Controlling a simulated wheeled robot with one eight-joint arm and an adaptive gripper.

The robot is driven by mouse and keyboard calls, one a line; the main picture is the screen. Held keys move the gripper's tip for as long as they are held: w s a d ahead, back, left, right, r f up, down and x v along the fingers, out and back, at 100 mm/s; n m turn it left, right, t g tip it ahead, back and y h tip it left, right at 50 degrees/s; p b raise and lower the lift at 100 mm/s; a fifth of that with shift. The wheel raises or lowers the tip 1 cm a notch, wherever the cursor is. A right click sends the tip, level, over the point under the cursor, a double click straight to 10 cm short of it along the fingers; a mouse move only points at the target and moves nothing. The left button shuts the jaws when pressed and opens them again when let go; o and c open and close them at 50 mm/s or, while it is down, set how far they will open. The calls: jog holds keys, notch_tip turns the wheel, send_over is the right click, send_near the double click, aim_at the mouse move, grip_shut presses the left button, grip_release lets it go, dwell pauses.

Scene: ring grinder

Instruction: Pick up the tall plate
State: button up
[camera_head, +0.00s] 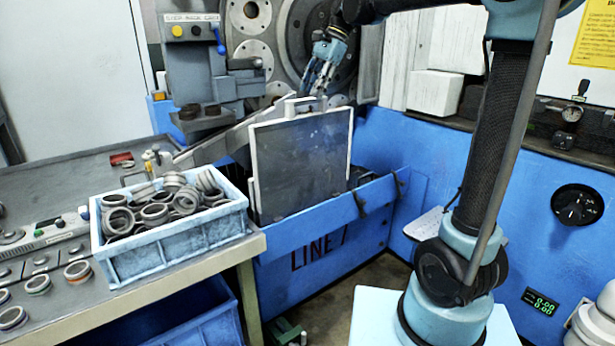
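The tall plate (301,165) is a dark grey, upright rectangular panel with a pale edge. It stands in the blue bin marked "LINE 7" (345,226), and the bin's front wall hides its lower edge. A small pale handle (304,102) sticks up from its top edge. My gripper (315,90) points down just above and slightly right of the handle, seemingly behind the plate's front face. Its two fingers look apart with nothing between them. I cannot tell whether a finger touches the handle.
A blue crate (170,253) full of dark rings stands on the workbench (206,271), left of the plate. Behind are the grinder's large discs (249,50) and a grey control unit (195,55).

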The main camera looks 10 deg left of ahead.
aim_at(306, 102)
jog(key=shift+s+x, duration=0.1)
jog(key=shift+x, duration=1.25)
jog(key=shift+s+x, duration=0.15)
jog(key=shift+x, duration=1.2)
jog(key=shift+d, duration=0.1)
jog(key=shift+f, duration=0.3)
grip_shut()
